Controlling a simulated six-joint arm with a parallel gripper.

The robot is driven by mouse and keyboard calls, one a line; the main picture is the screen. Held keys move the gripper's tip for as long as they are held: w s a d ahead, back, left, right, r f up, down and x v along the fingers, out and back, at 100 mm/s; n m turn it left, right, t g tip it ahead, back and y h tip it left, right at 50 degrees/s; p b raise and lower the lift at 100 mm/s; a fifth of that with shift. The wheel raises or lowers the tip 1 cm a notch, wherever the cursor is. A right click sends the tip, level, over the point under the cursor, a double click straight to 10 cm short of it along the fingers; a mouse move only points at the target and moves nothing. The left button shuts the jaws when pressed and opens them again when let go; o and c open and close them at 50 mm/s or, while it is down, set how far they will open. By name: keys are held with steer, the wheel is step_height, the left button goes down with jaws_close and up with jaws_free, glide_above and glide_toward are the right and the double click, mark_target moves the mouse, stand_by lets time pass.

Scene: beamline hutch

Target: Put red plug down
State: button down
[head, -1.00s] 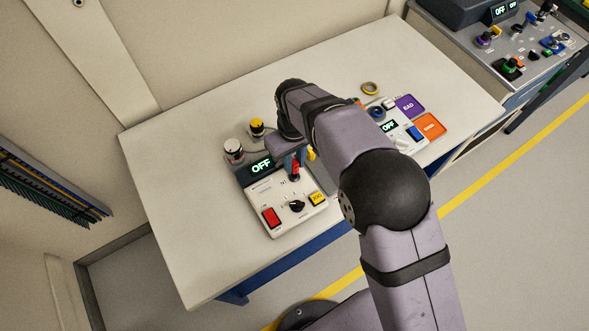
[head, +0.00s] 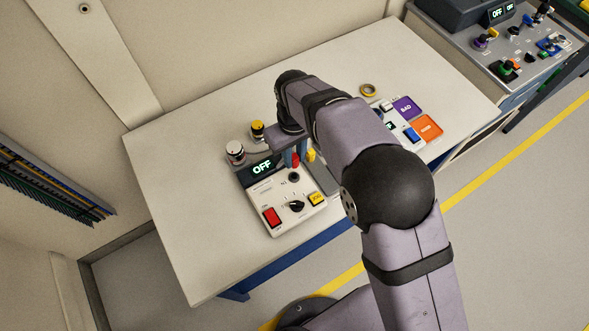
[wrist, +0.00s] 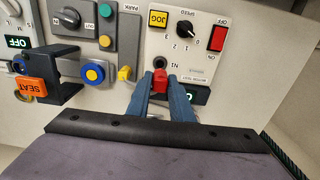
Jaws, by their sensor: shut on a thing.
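My gripper (head: 294,156) is shut on the red plug (head: 295,162) above the back part of the white control box (head: 262,196). In the wrist view, the blue fingers of my gripper (wrist: 160,80) sit on both sides of the red plug (wrist: 160,84). The dark round socket marked N1 (head: 293,177) shows just in front of the plug, and it also shows in the wrist view (wrist: 159,62). The plug looks apart from the socket. Its lower end is hard to make out.
The box carries a red switch (head: 272,217), a black speed knob (head: 296,206), a yellow JOG button (head: 317,199) and an OFF display (head: 262,167). A white-topped knob (head: 235,151) and a yellow-topped one (head: 257,130) stand behind. The left tabletop (head: 180,215) is clear.

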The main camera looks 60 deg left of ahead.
steer(key=shift+w+f+b, duration=0.3)
steer(key=shift+w+b, duration=0.05)
steer(key=w+m+b, duration=0.2)
steer(key=w+b, duration=0.3)
steer(key=w, duration=0.2)
steer(key=n+b, duration=0.1)
glide_above(326, 182)
steer(key=d, duration=0.1)
steer(key=shift+w+d+r+n, duration=0.1)
steer(key=shift+w+r+n, duration=0.05)
steer(key=shift+r+n, duration=0.35)
steer(key=shift+f+p, duration=1.6)
steer(key=shift+f, duration=3.45)
